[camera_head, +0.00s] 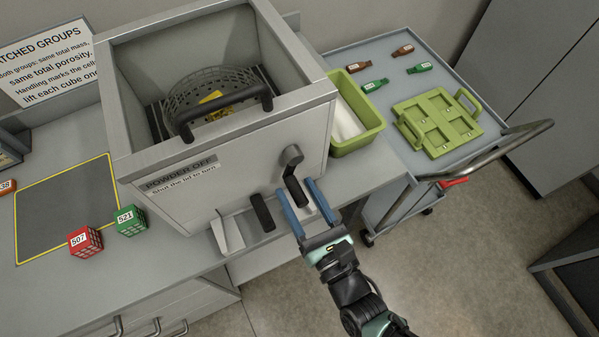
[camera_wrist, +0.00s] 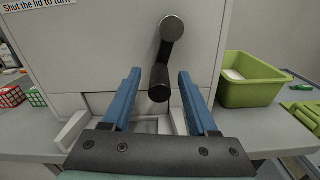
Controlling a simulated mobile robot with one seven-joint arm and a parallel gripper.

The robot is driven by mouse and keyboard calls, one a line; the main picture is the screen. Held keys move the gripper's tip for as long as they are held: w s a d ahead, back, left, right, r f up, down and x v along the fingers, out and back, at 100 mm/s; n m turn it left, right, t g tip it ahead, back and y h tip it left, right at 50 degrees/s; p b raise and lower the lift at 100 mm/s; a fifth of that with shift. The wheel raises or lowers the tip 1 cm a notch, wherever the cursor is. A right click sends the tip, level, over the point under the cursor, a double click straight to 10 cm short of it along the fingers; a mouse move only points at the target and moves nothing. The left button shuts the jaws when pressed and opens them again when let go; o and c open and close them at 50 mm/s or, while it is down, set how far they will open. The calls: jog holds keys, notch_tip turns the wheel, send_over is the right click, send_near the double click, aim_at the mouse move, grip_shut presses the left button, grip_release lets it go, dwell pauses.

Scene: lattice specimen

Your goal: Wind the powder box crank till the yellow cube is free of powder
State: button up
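The powder box (camera_head: 215,197) is a grey bench-top box marked "POWDER OFF" and "Shut the lid to turn". Through its top I see a curved mesh basket (camera_head: 190,95) with something yellow, likely the yellow cube (camera_head: 211,99), partly hidden by mesh and a black bar handle (camera_head: 228,117). I cannot tell whether the lid is shut. The crank (camera_wrist: 173,30) is on the front face, its arm hanging down to a black grip (camera_wrist: 160,85). My gripper (camera_head: 294,187) is open, with blue fingers either side of the grip; in the wrist view (camera_wrist: 159,75) gaps show on both sides.
A second black handle (camera_head: 262,212) and a pale chute (camera_head: 226,233) sit left of my gripper. A green bin (camera_head: 370,135) with white contents stands right. Red (camera_head: 85,241) and green (camera_head: 130,221) cubes sit left. A trolley (camera_head: 462,150) holds a green tray (camera_head: 437,120) and small bottles.

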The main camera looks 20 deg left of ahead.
dwell(0.4)
jog(key=shift+s+d+r+p, duration=0.1)
jog(key=shift+s+d+p, duration=0.35)
jog(key=shift+p, duration=0.65)
jog(key=p+v, duration=0.4)
jog(key=v, duration=0.7)
jog(key=shift+s+d+p, duration=0.2)
jog(key=shift+d+p, duration=0.1)
